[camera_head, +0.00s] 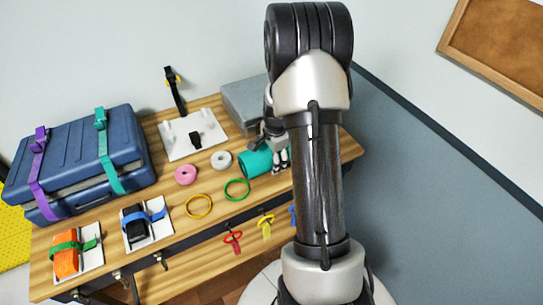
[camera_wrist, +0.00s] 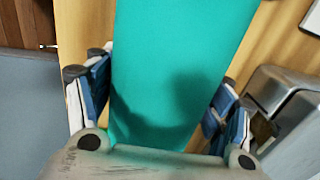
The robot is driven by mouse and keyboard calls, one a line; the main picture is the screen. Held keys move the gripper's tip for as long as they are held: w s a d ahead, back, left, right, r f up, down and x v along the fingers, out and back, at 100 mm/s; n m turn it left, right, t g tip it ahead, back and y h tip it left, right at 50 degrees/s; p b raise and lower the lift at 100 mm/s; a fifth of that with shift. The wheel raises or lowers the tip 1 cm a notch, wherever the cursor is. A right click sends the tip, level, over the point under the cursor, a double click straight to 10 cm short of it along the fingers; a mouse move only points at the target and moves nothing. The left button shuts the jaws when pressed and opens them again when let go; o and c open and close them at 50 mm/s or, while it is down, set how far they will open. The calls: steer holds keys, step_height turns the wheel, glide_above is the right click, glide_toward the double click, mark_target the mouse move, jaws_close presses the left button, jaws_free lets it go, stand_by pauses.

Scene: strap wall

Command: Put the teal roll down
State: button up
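The teal roll (camera_head: 256,163) is at the right part of the wooden table in the head view, lying on its side. In the wrist view the teal roll (camera_wrist: 175,70) fills the middle, between the two blue-padded fingers of my gripper (camera_wrist: 165,100). The pads sit against both its sides, so my gripper looks shut on it. In the head view my gripper (camera_head: 280,158) is at the roll's right end, partly hidden by my arm. Whether the roll touches the table or hangs just above it, I cannot tell.
The wooden table (camera_head: 170,213) also holds a pink roll (camera_head: 186,174), a white roll (camera_head: 221,160), yellow (camera_head: 199,206) and green (camera_head: 237,189) rings, and a strapped blue case (camera_head: 75,160). A grey box (camera_head: 243,100) stands behind the roll. Coloured tags hang at the front edge.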

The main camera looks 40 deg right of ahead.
steer(key=o, duration=0.4)
